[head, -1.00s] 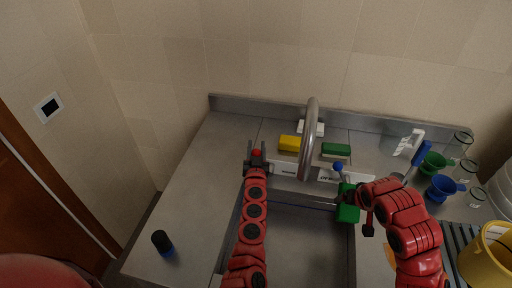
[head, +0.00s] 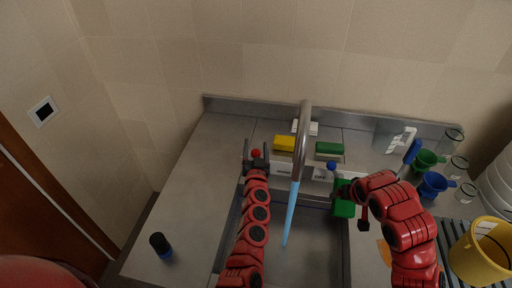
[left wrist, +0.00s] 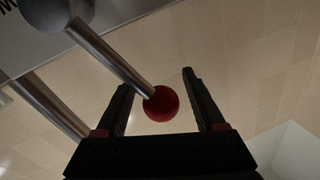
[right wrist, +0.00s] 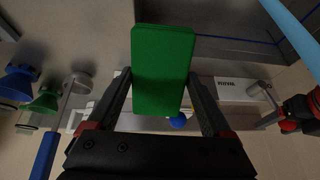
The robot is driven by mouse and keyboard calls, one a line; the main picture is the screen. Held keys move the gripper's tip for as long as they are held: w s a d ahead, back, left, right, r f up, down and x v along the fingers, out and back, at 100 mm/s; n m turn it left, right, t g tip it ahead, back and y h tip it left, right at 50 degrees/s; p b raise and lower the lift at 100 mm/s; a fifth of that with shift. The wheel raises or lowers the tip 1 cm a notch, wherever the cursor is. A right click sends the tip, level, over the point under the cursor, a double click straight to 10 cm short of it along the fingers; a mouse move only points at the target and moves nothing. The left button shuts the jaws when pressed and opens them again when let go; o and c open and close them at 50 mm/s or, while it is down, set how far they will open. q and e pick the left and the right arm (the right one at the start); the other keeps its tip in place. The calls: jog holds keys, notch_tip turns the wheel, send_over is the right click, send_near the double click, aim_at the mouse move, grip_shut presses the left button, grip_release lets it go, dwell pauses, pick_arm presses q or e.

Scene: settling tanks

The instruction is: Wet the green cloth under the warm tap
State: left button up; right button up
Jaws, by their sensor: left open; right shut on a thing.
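The green cloth (head: 344,208) is a flat green block held over the right part of the sink; it fills the middle of the right wrist view (right wrist: 162,70). My right gripper (head: 345,188) is shut on it. A blue stream of water (head: 290,215) runs from the curved grey tap (head: 304,125), left of the cloth and apart from it. My left gripper (head: 256,163) is open around the red ball-ended tap lever (head: 255,153); the red ball (left wrist: 161,104) shows between its fingers. The blue-ended lever (head: 331,166) stands right of the spout.
A yellow block (head: 284,143) and a green block (head: 328,148) lie behind the sink (head: 318,250). At right are blue and green funnels (head: 433,184), glass vessels and a yellow container (head: 482,252). A dark cylinder (head: 160,245) stands on the left counter, otherwise clear.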

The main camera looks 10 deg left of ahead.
pick_arm(q)
jog(key=shift+s, duration=0.1)
pick_arm(e)
notch_tip(320, 180, down, 2)
jog(key=shift+f+b, duration=0.15)
jog(key=shift+b, duration=1)
pick_arm(q)
jog(key=s+d, duration=0.2)
jog(key=s, duration=0.9)
jog(key=shift+s+d+f, duration=0.2)
jog(key=shift+s+f, duration=0.05)
jog(key=shift+s, duration=0.05)
pick_arm(e)
jog(key=shift+f, duration=0.1)
